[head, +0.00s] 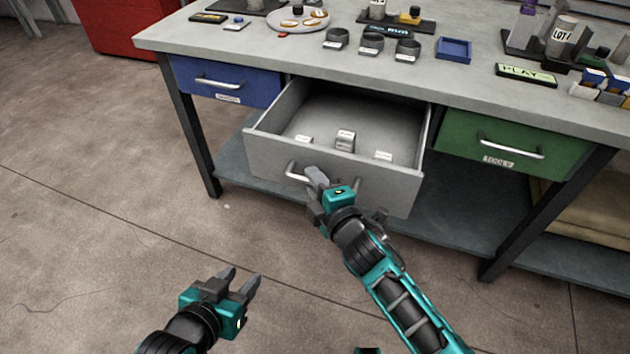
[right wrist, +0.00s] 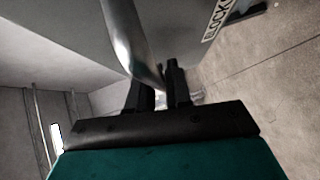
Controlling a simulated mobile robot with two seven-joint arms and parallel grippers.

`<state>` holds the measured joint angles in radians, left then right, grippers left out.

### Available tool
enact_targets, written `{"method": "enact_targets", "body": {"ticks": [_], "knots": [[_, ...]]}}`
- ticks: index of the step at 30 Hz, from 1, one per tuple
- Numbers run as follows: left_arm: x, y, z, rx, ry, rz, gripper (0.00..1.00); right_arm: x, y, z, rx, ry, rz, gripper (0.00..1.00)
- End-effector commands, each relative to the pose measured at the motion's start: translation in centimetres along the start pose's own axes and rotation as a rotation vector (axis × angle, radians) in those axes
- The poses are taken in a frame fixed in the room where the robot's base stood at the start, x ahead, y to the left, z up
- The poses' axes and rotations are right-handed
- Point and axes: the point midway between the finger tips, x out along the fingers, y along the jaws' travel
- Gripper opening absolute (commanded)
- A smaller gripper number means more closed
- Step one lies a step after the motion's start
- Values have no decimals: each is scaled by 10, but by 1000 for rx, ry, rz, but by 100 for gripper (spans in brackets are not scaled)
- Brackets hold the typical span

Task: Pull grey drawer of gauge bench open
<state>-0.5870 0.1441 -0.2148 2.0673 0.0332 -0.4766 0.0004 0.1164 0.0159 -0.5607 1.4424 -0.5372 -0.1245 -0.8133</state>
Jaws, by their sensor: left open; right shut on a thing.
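The grey drawer (head: 270,165) of the gauge bench (head: 470,72) is pulled out between the blue and green drawers. Inside lie several small labelled blocks, one (head: 345,140) taller than the others. My right gripper (head: 318,180) is at the drawer's front, shut on its metal handle (head: 291,171). The handle also shows as a shiny bar (right wrist: 135,45) between the fingers in the right wrist view. The gripper hides the handle's right part in the head view. My left gripper (head: 240,282) is open and empty, low over the floor in front of the bench.
The blue drawer (head: 228,84) and green drawer (head: 510,143) are shut. The bench top carries a round tray (head: 298,20), dark rings, a blue tray (head: 453,49) and several blocks. A lower shelf (head: 455,215) runs beneath.

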Motion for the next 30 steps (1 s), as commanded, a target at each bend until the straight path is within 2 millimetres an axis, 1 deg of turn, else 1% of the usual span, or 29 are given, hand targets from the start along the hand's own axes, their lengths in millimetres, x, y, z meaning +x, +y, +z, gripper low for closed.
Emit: {"method": "enact_targets", "body": {"ticks": [2,3,8,15,19,23,30], "knots": [[0,0,0,0,0,0,43,0,0,1,0,-2,-1,0],[0,0,0,0,0,0,43,0,0,1,0,-2,-1,23],[0,0,0,0,0,0,43,0,0,1,0,-1,-1,38],[-1,-1,1,4,-3,0,43,-1,0,0,0,0,-1,38],[-4,-1,0,8,-7,1,43,-10,0,0,0,-1,-1,38],[-8,-1,-6,10,-9,1,43,-32,1,0,1,0,-3,38],[-14,-1,-15,11,-9,1,43,-86,1,0,0,-1,-4,38]]}}
